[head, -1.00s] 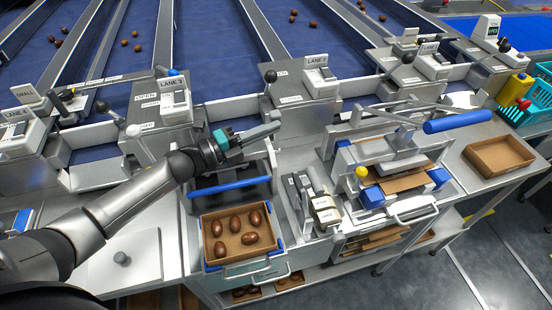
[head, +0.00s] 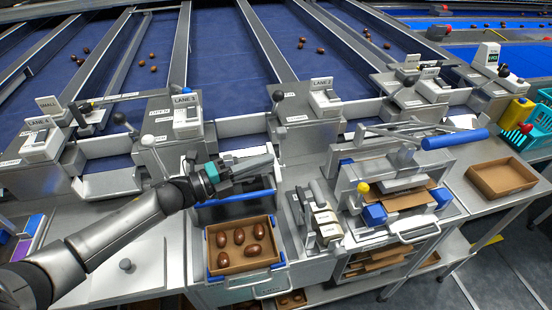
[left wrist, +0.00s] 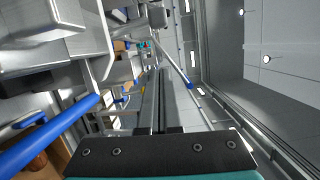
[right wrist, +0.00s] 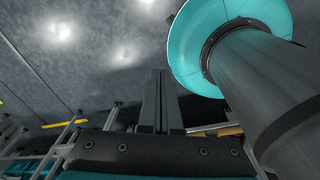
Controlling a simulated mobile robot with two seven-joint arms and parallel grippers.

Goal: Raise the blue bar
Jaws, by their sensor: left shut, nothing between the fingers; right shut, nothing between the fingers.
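A blue bar (head: 235,198) lies level across the frame behind the open carton of brown dates (head: 242,268). A blue bar also shows large at the lower left of the left wrist view (left wrist: 50,135). A second blue bar, a long handle (head: 455,139), tops the lever of the press to the right. My left gripper (head: 271,160) is shut and empty, just above and behind the nearer bar, apart from it as far as I can tell. My right gripper is outside the head view; in the right wrist view it (right wrist: 160,75) is shut with nothing between its fingers.
The press (head: 390,190) with blue blocks and a yellow knob stands right of the carton, with label holders (head: 320,215) between. An empty tray (head: 502,178) is at the far right. Metal lane housings (head: 305,125) line the back.

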